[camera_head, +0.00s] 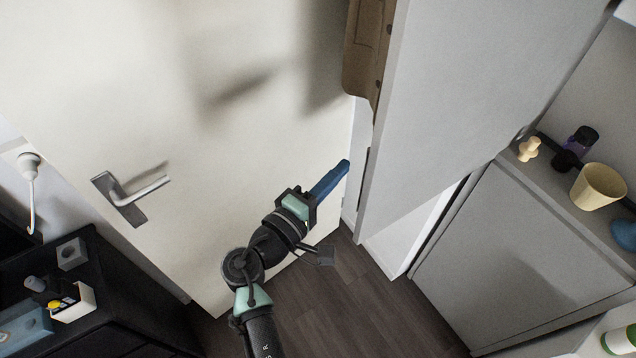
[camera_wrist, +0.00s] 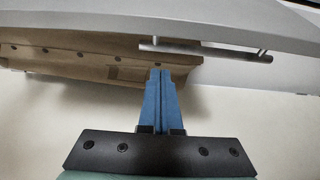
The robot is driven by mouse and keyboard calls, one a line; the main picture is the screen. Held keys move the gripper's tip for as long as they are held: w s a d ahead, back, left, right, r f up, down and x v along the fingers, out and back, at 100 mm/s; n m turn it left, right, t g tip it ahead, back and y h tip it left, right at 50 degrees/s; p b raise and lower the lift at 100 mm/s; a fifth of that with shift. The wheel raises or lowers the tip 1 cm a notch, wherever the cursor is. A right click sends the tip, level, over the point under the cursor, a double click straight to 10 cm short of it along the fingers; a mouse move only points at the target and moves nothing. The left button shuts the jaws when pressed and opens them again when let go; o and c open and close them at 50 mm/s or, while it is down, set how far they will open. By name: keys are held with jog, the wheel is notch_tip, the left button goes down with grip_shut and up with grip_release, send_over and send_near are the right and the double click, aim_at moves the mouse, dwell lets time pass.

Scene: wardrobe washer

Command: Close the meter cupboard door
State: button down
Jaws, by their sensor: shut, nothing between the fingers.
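A tall light-grey door panel (camera_head: 470,90), apparently the meter cupboard door, stands open at the right of centre in the head view. In the wrist view the panel (camera_wrist: 90,35) crosses the top, with a metal bar handle (camera_wrist: 215,52) on it. My gripper (camera_head: 346,165) is shut and empty, its blue fingers together, pointing at the gap left of the panel's edge. In the wrist view the fingertips (camera_wrist: 160,71) show just below the bar handle. I cannot tell whether they touch anything. The panel's hinge side is not clear.
A cream door (camera_head: 230,150) with a lever handle (camera_head: 135,193) fills the left. A brown piece (camera_head: 366,50) hangs beside the panel. A grey cabinet (camera_head: 530,250) holds a beige cup (camera_head: 598,186). A black cabinet (camera_head: 110,300) stands lower left. Dark floor (camera_head: 350,310) is clear between.

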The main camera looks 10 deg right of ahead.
jog(key=s, duration=0.1)
jog(key=s+d+p, duration=0.1)
jog(key=s+p, duration=0.1)
jog(key=shift+s+d, duration=0.25)
jog(key=shift+d, duration=0.05)
jog(key=shift+s, duration=0.1)
